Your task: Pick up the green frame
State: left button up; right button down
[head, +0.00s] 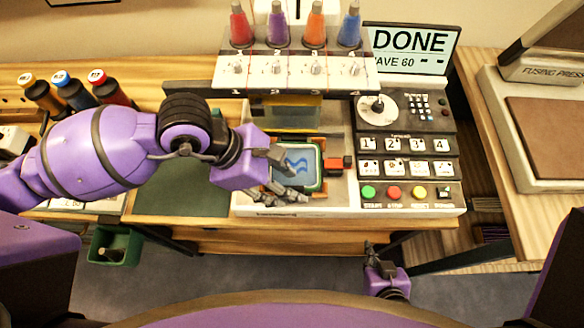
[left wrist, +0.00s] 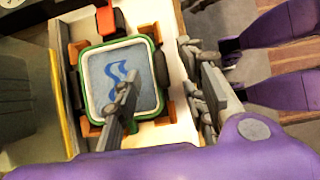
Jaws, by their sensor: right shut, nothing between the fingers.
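The green frame (head: 323,172) holds pale blue cloth with a blue wavy motif (head: 297,161). It lies on the embroidery machine's white bed, and it shows whole in the left wrist view (left wrist: 148,42). My left gripper (head: 280,174) is over the frame's left and front part. In the left wrist view my left gripper (left wrist: 166,94) is open, with one finger over the cloth and the other outside the rim. Whether a finger touches the frame cannot be told. My right gripper (head: 373,262) is shut and empty, low in front of the table.
Orange corner blocks (left wrist: 165,110) surround the frame, with a red block (head: 340,163) beside it. The machine's thread head (head: 290,72) stands behind. A button panel (head: 405,170) is right of it, and a screen (head: 411,47) reads DONE. A dark green mat (head: 180,195) lies left.

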pick_arm(q)
jog(key=shift+x, duration=0.85)
pick_arm(e)
jog(key=shift+w+a+r, duration=0.1)
jog(key=shift+w+a, duration=0.05)
jog(key=shift+w, duration=0.2)
pick_arm(q)
jog(key=shift+c, duration=0.5)
grip_shut()
pick_arm(e)
jog(key=shift+s, duration=0.1)
